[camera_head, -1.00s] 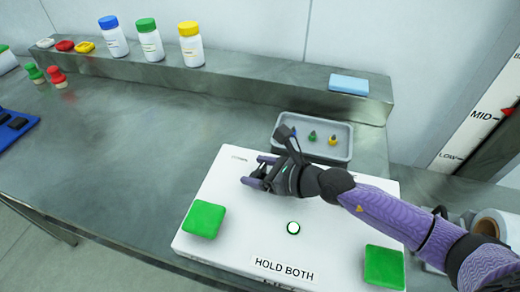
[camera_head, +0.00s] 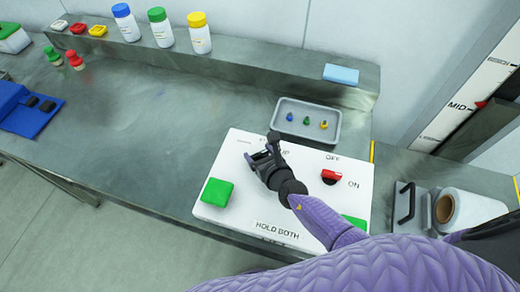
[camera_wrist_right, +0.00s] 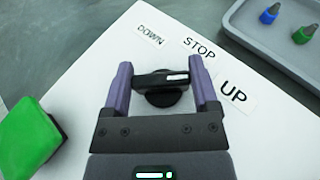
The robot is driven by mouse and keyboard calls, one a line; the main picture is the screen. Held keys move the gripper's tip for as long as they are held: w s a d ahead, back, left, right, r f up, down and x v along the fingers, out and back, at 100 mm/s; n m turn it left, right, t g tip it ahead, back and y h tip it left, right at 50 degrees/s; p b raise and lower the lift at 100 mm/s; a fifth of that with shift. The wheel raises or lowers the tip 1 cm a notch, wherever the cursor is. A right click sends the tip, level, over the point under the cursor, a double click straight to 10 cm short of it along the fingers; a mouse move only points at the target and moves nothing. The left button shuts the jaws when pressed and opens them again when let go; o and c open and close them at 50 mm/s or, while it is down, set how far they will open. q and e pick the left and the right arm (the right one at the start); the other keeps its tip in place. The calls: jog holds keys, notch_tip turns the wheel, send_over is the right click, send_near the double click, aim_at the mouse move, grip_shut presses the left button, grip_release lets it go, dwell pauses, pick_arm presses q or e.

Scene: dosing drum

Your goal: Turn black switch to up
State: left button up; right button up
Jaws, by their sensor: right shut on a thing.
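The black switch (camera_wrist_right: 165,84) sits on the white panel (camera_wrist_right: 90,75), with DOWN, STOP and UP labels around it in the right wrist view. Its handle lies crosswise between the fingers, and the white mark on it is toward the right, on the side of the UP label (camera_wrist_right: 235,96). My right gripper (camera_wrist_right: 163,80) is shut on the switch. In the head view my right gripper (camera_head: 260,156) is at the panel's upper left and hides most of the switch. My left gripper is not in view.
A red switch (camera_head: 331,176) with OFF and ON labels is right of my gripper. Green buttons (camera_head: 217,192) flank the HOLD BOTH label. A grey tray (camera_head: 338,128) with small colored pieces stands behind the panel. A paper roll (camera_head: 473,208) is at right.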

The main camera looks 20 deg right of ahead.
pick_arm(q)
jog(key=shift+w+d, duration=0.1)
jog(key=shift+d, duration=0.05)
pick_arm(e)
jog(key=o, duration=0.9)
jog(key=shift+o, duration=1.1)
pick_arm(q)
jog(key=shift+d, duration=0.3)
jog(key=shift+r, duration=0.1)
pick_arm(e)
jog(key=shift+r, duration=0.1)
jog(key=p+v, duration=0.4)
jog(key=v, duration=0.5)
jog(key=shift+s, duration=0.15)
jog(key=shift+s+r, duration=0.1)
jog(key=shift+s, duration=0.15)
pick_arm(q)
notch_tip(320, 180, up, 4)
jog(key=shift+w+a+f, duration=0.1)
